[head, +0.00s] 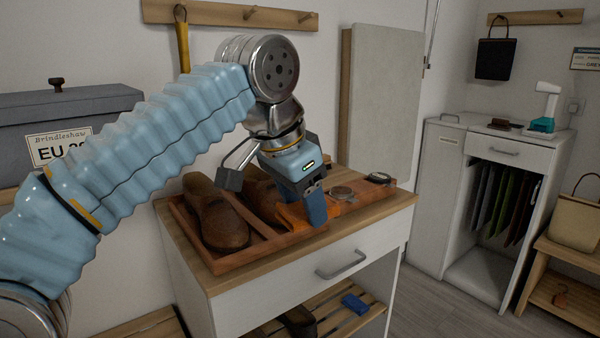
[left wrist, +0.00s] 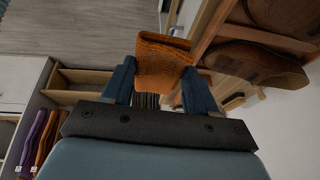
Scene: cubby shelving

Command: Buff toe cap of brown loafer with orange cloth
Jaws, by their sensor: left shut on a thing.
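A brown loafer (head: 221,222) lies in the left part of a wooden tray (head: 240,262) on the cabinet top. A second brown shoe (head: 262,193) is beside it, partly hidden behind my left gripper. My left gripper (head: 314,208) is over the tray's middle, its fingers shut on an orange cloth (head: 294,216). In the left wrist view the cloth (left wrist: 162,62) is folded between the two blue fingers. Brown shoes (left wrist: 262,65) show at the upper right there, apart from the cloth. My right gripper is in neither view.
Round tins (head: 341,192) and (head: 379,178) lie in the tray's right part. The white cabinet (head: 300,288) has a drawer and a slatted shelf with a dark shoe and a blue item (head: 355,303). A grey box (head: 75,120) stands at left.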

